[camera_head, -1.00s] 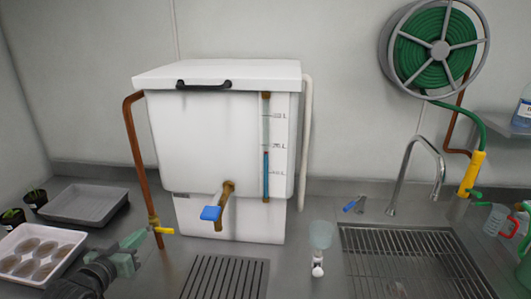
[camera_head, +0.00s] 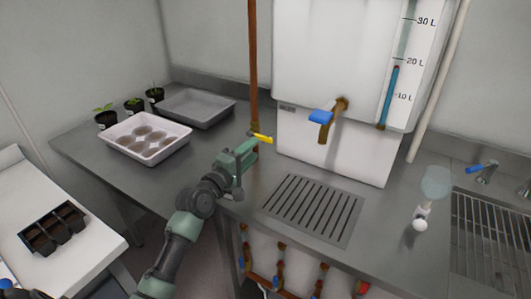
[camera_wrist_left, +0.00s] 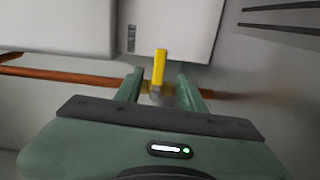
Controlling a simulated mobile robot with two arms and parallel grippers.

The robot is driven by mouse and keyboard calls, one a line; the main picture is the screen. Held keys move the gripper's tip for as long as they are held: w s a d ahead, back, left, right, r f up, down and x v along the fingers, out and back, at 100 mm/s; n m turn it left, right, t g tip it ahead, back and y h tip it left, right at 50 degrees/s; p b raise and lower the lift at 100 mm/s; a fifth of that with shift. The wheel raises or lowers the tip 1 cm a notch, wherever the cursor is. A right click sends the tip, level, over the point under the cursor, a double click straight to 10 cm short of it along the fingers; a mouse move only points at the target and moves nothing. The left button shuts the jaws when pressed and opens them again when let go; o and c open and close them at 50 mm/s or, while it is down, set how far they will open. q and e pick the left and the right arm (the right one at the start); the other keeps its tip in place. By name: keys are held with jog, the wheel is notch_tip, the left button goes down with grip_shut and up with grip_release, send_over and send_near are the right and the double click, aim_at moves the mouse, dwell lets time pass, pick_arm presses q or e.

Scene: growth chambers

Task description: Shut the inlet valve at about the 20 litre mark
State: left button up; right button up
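The inlet valve has a yellow lever (camera_head: 261,138) low on the copper pipe (camera_head: 253,70) left of the white tank (camera_head: 325,150). The lever points right, across the pipe. In the left wrist view the yellow lever (camera_wrist_left: 159,68) stands between the fingertips, with space on both sides. My left gripper (camera_head: 245,157) is open at the valve; it also shows in the left wrist view (camera_wrist_left: 160,88). The blue column in the level gauge (camera_head: 390,95) ends at or just under the 20 L mark. My right gripper is out of view.
A blue-handled tap (camera_head: 322,117) sticks out of the tank's front above a slotted drain (camera_head: 313,209). A white tray (camera_head: 145,152) and a grey tray (camera_head: 197,107) lie left of the pipe.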

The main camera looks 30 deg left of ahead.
aim_at(264, 140)
pick_arm(q)
jog(key=w, duration=0.7)
jog(key=shift+w+d, duration=0.3)
jog(key=shift+w, duration=0.1)
grip_shut()
jog(key=shift+n, duration=0.3)
dwell(0.8)
